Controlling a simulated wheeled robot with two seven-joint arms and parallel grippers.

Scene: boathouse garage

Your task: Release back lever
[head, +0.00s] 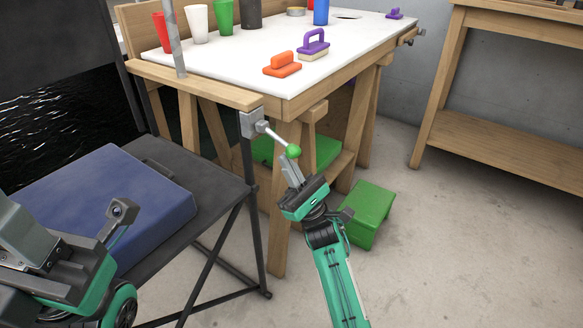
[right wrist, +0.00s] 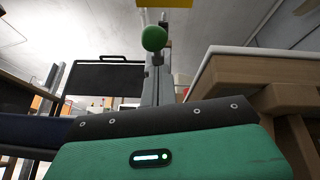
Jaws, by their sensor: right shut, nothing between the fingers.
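The lever is a short grey rod with a green ball knob (head: 293,151). It comes out of a grey bracket (head: 251,123) at the front end of the wooden armrest of a dark-framed seat and slants down to the right. My right gripper (head: 292,173) is shut and empty, with its fingertips just below the knob. In the right wrist view the knob (right wrist: 154,38) shows above the closed fingers (right wrist: 156,85); whether they touch it I cannot tell. My left arm is at the lower left, and its jaw state is unclear.
The seat has a blue cushion (head: 113,205). A wooden workbench with a white top (head: 250,62) stands close behind the lever, carrying cups and brushes. A green step stool (head: 370,213) is on the floor right of my right arm. The floor further right is clear.

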